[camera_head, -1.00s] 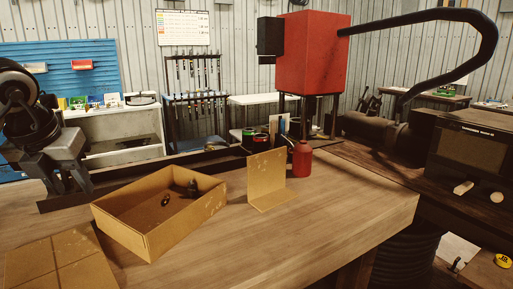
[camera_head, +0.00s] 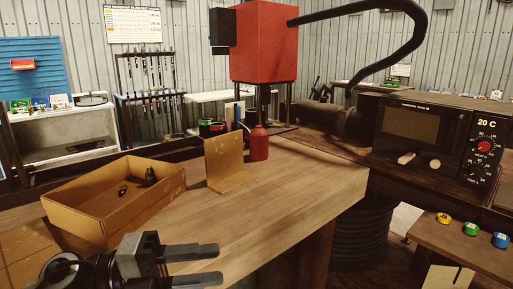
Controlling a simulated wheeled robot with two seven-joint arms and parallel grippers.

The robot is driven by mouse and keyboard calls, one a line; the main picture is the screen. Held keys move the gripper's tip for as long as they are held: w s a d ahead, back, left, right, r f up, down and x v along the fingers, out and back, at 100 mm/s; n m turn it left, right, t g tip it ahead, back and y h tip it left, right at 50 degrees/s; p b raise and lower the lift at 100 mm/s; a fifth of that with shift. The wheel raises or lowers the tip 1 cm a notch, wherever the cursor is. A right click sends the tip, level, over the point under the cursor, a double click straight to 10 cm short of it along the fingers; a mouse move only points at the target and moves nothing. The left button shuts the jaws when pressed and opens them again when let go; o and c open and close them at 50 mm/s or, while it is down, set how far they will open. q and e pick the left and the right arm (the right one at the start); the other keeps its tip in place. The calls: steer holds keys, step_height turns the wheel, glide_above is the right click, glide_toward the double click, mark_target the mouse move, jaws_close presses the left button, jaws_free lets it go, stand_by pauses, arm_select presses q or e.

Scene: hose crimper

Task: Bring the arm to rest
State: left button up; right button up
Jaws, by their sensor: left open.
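My left gripper (camera_head: 205,265) shows at the bottom left of the head view, its two dark fingers pointing right. The fingers are apart with nothing between them. It is over the near part of the wooden workbench (camera_head: 290,200), in front of the open cardboard box (camera_head: 75,222). The box holds a few small dark parts (camera_head: 151,176). My right gripper is not in view.
A cardboard angle piece (camera_head: 226,160) and a red bottle (camera_head: 259,143) stand behind the gripper. A red machine (camera_head: 264,42) with a black hose is at the back. An oven-like unit (camera_head: 430,140) and several coloured buttons (camera_head: 470,229) are at right. The bench's right half is clear.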

arm_select(q)
steer(key=a+f+n+t+y+b, duration=0.4)
steer(key=f+n+t+y, duration=1)
steer(key=n, duration=1.2)
steer(key=s+f+n+g, duration=0.3)
steer(key=s+f, duration=0.2)
steer(key=f, duration=0.4)
steer(key=s+a+f+n+g, duration=0.1)
steer(key=s+f+n+g, duration=0.2)
steer(key=f, duration=0.7)
steer(key=shift+s+a+f+y+b, duration=0.2)
steer(key=shift+s+y+b, duration=0.15)
steer(key=shift+s, duration=0.65)
steer(key=shift+c, duration=0.4)
steer(key=shift+a, duration=0.1)
